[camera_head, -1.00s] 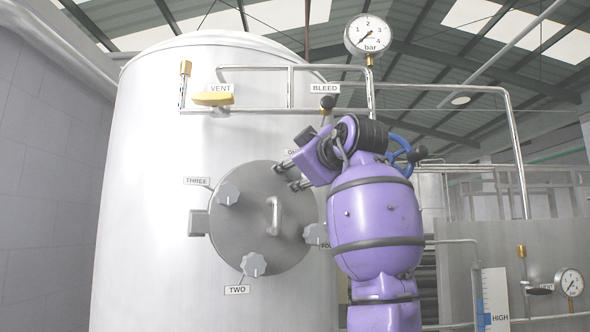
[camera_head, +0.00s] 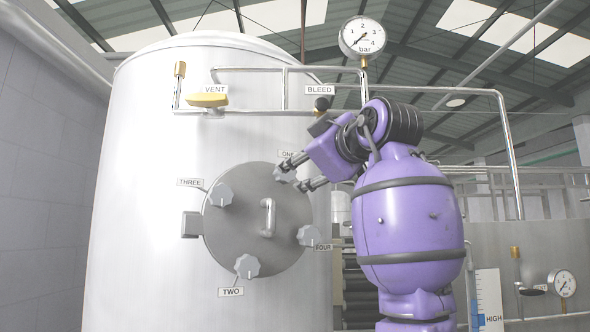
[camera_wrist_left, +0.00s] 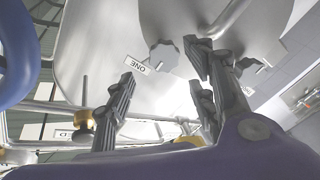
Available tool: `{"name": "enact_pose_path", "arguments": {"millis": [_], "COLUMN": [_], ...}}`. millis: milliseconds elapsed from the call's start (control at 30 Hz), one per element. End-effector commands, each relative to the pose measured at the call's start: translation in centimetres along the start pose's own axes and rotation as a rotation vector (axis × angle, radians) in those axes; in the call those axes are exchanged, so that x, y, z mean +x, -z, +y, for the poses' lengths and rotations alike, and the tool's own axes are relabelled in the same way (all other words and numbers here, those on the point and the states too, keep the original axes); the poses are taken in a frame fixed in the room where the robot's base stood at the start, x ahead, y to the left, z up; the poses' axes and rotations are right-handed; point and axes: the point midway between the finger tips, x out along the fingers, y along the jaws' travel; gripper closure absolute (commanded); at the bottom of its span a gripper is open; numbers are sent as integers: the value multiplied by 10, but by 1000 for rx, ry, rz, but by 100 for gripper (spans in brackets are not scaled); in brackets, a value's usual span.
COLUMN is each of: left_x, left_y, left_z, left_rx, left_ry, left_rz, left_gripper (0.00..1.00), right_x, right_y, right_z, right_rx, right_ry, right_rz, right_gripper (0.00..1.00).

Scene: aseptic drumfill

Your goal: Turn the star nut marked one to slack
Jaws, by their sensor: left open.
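The star nut marked one (camera_head: 285,175) is a grey lobed knob at the upper right edge of the round hatch lid (camera_head: 240,240). Its label ONE (camera_head: 287,154) is just above it, partly covered. My left gripper (camera_head: 289,177) is open at this nut, its two dark fingers pointing left towards it. In the left wrist view the nut (camera_wrist_left: 164,55) shows beside the ONE label (camera_wrist_left: 137,65), beyond and between the spread fingertips of my left gripper (camera_wrist_left: 160,61). I cannot tell whether a finger touches it. My right gripper is not in view.
Star nuts three (camera_head: 220,194), two (camera_head: 247,266) and four (camera_head: 309,236) sit around the lid, with a bar handle (camera_head: 268,217) at its middle. Above run pipes with a yellow vent lever (camera_head: 208,100), a black bleed knob (camera_head: 321,104) and a pressure gauge (camera_head: 363,37).

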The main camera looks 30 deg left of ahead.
Motion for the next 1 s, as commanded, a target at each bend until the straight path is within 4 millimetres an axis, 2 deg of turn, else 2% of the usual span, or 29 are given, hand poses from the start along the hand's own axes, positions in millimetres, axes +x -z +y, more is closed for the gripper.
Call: {"name": "enact_pose_path", "arguments": {"millis": [100,333,867,933,1000], "left_x": [-23,-45,-47,-46,-40], "left_y": [0,-1,-1,-3,-14], "left_z": [0,0,0,-1,-6], "left_rx": [-2,-1,0,4,25], "left_ry": [-2,0,0,1,5], "left_rz": [-1,-1,-1,-2,-9], "left_gripper": [49,49,49,49,49], "right_x": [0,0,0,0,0], "right_y": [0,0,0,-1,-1], "right_z": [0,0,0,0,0], "right_rx": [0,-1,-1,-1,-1], "right_ry": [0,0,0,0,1], "right_rz": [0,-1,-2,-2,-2], "right_gripper": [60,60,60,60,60]}}
